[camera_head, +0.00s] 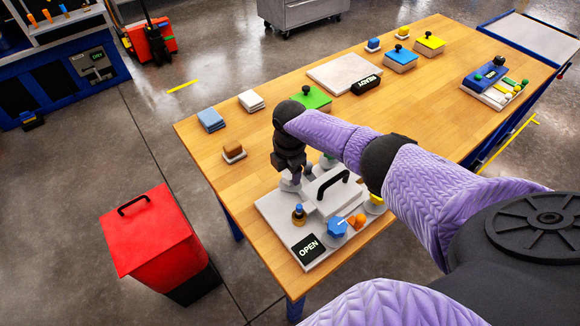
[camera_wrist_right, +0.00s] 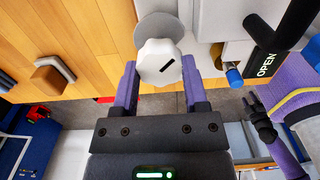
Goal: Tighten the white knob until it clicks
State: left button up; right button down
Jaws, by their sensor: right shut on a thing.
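The white knob (camera_wrist_right: 158,62), round and lobed with a dark slot mark, sits on a pale round base in the right wrist view. My right gripper (camera_wrist_right: 158,80) has a purple finger on either side of it and is shut on it. In the head view my right gripper (camera_head: 292,184) points down at the far left part of the grey fixture plate (camera_head: 275,212), and the knob is mostly hidden under it. A purple and black part of my left arm (camera_wrist_right: 282,140) seems to show at the right of the wrist view; its finger state is unclear.
The plate also carries a black handle (camera_head: 333,182), a blue knob (camera_head: 337,227), an orange piece (camera_head: 356,221) and an OPEN sign (camera_head: 308,249). A brown block (camera_head: 234,152) lies nearby. A red bin (camera_head: 150,232) stands beside the table. The table's middle right is clear.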

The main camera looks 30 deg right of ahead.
jog(key=m+p, duration=0.1)
jog(key=m, duration=0.4)
jog(key=shift+r+m, duration=0.15)
jog(key=shift+m, duration=0.15)
jog(key=m+p, duration=0.1)
jog(key=m, duration=0.1)
jog(key=shift+m, duration=0.3)
jog(key=m, duration=0.3)
jog(key=shift+w, duration=0.1)
jog(key=shift+m+p, duration=0.4)
jog(key=shift+m, duration=0.7)
pick_arm(q)
notch_tip(320, 180, up, 3)
jog(key=shift+a+r, duration=0.1)
jog(key=shift+a, duration=0.05)
pick_arm(e)
jog(key=shift+m, duration=0.5)
pick_arm(q)
jog(key=shift+w+a, duration=0.1)
jog(key=shift+a, duration=0.05)
jog(key=shift+d, duration=0.2)
jog(key=shift+d, duration=0.3)
pick_arm(e)
jog(key=shift+c, duration=0.5)
grip_release()
